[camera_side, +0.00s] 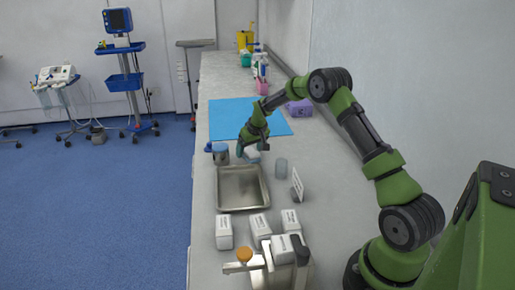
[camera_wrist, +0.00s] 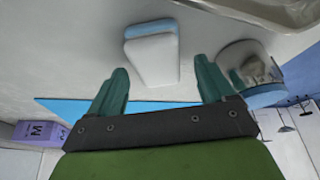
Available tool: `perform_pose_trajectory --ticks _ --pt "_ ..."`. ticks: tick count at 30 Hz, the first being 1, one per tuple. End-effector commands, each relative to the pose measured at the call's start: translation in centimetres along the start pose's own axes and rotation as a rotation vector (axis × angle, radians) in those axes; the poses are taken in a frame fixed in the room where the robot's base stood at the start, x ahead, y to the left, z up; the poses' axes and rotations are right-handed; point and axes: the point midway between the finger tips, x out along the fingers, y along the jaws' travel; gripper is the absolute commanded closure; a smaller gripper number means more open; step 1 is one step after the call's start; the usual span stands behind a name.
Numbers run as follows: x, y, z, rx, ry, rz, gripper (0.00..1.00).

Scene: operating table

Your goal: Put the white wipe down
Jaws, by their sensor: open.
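The white wipe, a small white block with a light blue face, shows in the wrist view (camera_wrist: 150,58) just beyond and between my fingertips. In the side view it is a small pale shape (camera_side: 252,155) below my gripper, between the jar and the clear cup. It appears to rest on the grey counter. My gripper (camera_wrist: 160,72) has its green fingers spread wide, with a gap on each side of the wipe and nothing held. In the side view my gripper (camera_side: 255,142) is low over the counter, by the near edge of the blue mat (camera_side: 228,114).
A blue-topped jar (camera_side: 220,156) stands left of my gripper, and it is close to the right finger in the wrist view (camera_wrist: 252,72). A metal tray (camera_side: 243,203) lies nearer. White boxes (camera_side: 224,233) stand in front.

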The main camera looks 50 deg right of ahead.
Motion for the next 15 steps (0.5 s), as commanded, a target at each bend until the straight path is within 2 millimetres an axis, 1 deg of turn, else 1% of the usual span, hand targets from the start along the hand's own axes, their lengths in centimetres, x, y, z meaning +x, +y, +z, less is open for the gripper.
perform_pose_trajectory --ticks 9,12,15 --pt "-6.7 0.0 -0.1 0.001 0.004 0.001 0.18" --pt "-8.6 0.0 0.0 0.001 0.003 0.001 0.18" --pt "-10.0 0.0 0.0 0.001 0.002 0.001 0.18"
